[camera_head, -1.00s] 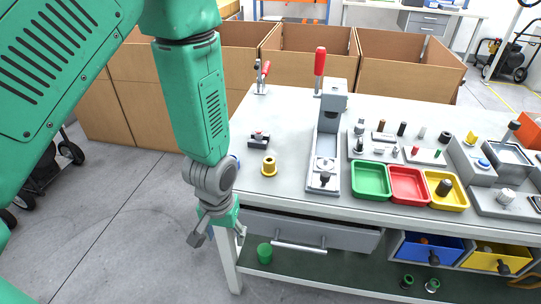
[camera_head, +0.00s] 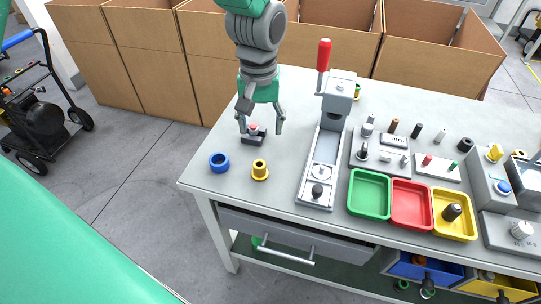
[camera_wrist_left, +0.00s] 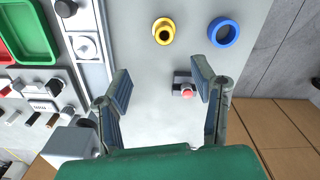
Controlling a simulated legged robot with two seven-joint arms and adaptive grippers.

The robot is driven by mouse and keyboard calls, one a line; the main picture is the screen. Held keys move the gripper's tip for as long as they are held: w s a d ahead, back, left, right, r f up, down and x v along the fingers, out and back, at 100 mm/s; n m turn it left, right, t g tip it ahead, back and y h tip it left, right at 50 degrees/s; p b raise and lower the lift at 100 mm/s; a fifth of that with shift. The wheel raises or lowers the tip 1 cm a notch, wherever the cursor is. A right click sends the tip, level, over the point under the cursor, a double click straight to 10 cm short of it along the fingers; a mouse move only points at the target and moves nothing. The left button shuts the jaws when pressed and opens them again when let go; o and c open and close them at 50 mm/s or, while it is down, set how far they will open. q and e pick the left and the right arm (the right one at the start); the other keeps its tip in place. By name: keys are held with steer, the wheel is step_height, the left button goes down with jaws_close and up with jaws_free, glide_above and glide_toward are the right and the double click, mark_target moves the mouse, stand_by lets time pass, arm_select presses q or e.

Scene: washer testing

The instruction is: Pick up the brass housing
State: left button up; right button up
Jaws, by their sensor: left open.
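The brass housing (camera_head: 260,170) is a small yellow flanged cylinder with a hole in its top. It stands upright on the grey table (camera_head: 310,225) near the front left, and nothing touches it. It also shows at the top of the left wrist view (camera_wrist_left: 163,31). My left gripper (camera_head: 260,126) is open and empty above the table, behind the housing in the head view. Its fingers point down around a small dark block with a red button (camera_head: 253,138), which also shows near the right fingertip in the wrist view (camera_wrist_left: 184,88). My right gripper is not in view.
A blue ring (camera_head: 219,162) lies left of the housing. A grey press with a red handle (camera_head: 325,150) stands to its right. Green (camera_head: 369,213), red and yellow trays sit further right. Cardboard boxes (camera_head: 330,62) stand behind the table. The table's front left corner is close.

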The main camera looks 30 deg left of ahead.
arm_select(q)
steer(key=b, duration=0.1)
glide_above(260, 165)
steer(key=f, duration=0.8)
steer(key=shift+s+d, duration=0.1)
steer(key=shift+d, duration=0.3)
steer(key=shift+f, duration=0.3)
steer(key=f, duration=0.5)
steer(key=shift+s+a+f+b, duration=0.1)
steer(key=shift+s+a+b, duration=0.05)
steer(key=shift+a+b, duration=0.15)
jaws_close()
